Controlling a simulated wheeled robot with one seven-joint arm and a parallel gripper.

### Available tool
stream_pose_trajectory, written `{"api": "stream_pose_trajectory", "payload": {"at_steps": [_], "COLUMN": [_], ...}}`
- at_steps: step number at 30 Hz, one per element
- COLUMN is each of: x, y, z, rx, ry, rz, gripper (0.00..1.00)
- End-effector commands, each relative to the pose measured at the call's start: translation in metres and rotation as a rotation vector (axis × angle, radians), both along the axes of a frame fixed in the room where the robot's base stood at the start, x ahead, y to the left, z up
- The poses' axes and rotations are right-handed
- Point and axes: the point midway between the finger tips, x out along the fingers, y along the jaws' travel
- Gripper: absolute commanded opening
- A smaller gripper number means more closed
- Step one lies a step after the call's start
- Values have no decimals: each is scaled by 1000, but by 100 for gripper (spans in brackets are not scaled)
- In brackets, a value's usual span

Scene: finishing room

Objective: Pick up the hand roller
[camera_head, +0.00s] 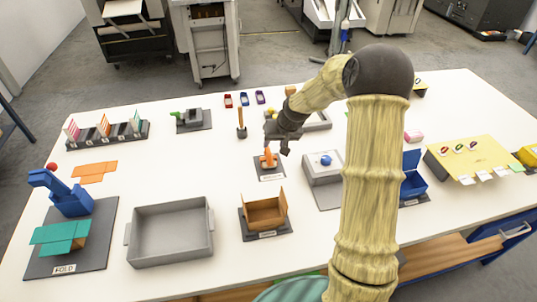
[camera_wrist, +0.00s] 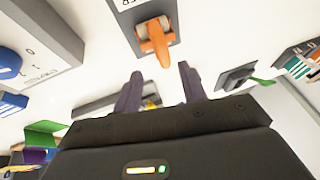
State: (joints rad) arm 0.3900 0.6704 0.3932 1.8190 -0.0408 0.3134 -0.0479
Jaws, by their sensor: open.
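An orange-handled tool, which looks like the hand roller (camera_head: 268,160), rests on a small dark labelled stand (camera_head: 270,175) near the middle of the white table. It also shows in the wrist view (camera_wrist: 156,41), its handle pointing towards my fingers. My gripper (camera_head: 281,147) is above the table, just behind and above this tool. In the wrist view my gripper (camera_wrist: 160,82) has its two dark fingers apart with nothing between them. The handle's tip is just beyond the fingertips in the picture, and I see no contact.
A grey box with a blue knob (camera_head: 325,170) stands close on the right. An open cardboard box (camera_head: 265,211) is in front, and a grey tray (camera_head: 170,234) is front left. An upright wooden-handled tool (camera_head: 241,120) stands behind left. Bare table lies left of the stand.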

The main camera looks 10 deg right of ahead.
Motion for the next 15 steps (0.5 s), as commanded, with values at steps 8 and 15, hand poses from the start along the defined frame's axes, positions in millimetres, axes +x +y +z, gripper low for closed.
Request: {"api": "stream_pose_trajectory", "payload": {"at_steps": [8, 15], "x": [1, 11], "y": [2, 14], "z": [-6, -34], "rx": [1, 0], "ry": [4, 3], "rz": [-1, 0], "gripper": [41, 41]}}
